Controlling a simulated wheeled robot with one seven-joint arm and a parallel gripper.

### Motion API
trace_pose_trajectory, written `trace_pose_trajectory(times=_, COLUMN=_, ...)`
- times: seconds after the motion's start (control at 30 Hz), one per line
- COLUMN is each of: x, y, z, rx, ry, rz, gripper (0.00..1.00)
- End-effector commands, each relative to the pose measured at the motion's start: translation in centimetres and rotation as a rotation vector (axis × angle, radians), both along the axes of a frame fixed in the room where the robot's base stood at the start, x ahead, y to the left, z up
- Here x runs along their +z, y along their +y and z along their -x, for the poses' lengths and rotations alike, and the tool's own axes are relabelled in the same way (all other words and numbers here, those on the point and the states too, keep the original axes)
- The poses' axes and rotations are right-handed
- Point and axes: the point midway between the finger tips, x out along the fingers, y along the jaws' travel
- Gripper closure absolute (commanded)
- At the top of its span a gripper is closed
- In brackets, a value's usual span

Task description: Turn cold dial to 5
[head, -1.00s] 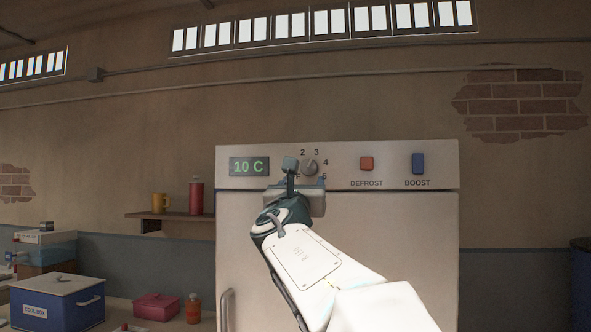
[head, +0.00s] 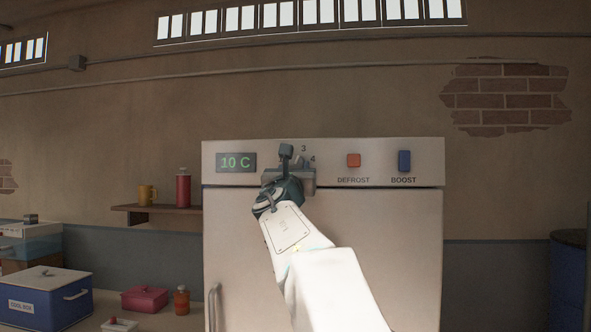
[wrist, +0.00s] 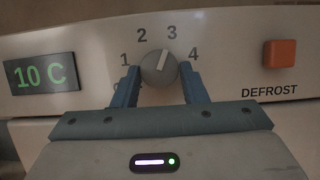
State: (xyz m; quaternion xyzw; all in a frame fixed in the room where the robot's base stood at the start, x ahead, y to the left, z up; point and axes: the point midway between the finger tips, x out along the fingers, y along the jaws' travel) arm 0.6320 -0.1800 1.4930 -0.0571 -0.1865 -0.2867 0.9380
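The cold dial (wrist: 159,68) is a round grey knob on the fridge's top panel. Its pointer mark leans up and slightly right, towards the 3. Numbers 1 to 4 show around it in the wrist view; the 5 is hidden. My gripper (wrist: 161,76) is open, with one blue finger to the left of the dial and one to the right. I see gaps beside the knob, so the fingers do not appear to grip it. In the head view my gripper (head: 295,158) covers the dial. The display (head: 236,162) reads 10 C, also in the wrist view (wrist: 41,76).
The orange-red defrost button (head: 353,160) and blue boost switch (head: 404,161) sit right of the dial on the fridge (head: 400,230). A shelf (head: 160,208) with a yellow mug and red bottle is at left. A blue cool box (head: 50,298) stands lower left.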

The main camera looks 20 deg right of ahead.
Motion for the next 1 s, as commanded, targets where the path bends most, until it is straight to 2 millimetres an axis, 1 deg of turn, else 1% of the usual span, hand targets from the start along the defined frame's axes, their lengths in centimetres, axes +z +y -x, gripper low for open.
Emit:
trace_pose_trajectory(times=0.03, x=0.01, y=-0.01, z=0.02, rx=0.0, ry=0.0, rz=0.0, gripper=0.76)
trace_pose_trajectory(times=0.07, x=0.01, y=-0.01, z=0.02, rx=-0.001, ry=0.0, rz=0.0, gripper=0.84)
trace_pose_trajectory(times=0.13, x=0.01, y=-0.02, z=0.03, rx=-0.001, ry=0.0, rz=0.0, gripper=0.84)
trace_pose_trajectory(times=0.17, x=0.0, y=-0.34, z=0.03, rx=-0.001, ry=0.0, rz=0.0, gripper=0.84)
trace_pose_trajectory(times=0.47, x=-0.05, y=-0.05, z=0.0, rx=-0.003, ry=-0.028, rz=-0.041, gripper=0.84)
trace_pose_trajectory(times=0.67, x=-0.02, y=0.08, z=-0.06, rx=-0.003, ry=-0.096, rz=-0.141, gripper=0.84)
trace_pose_trajectory(times=1.0, x=0.16, y=0.45, z=-0.32, rx=-0.002, ry=-0.269, rz=-0.398, gripper=0.84)
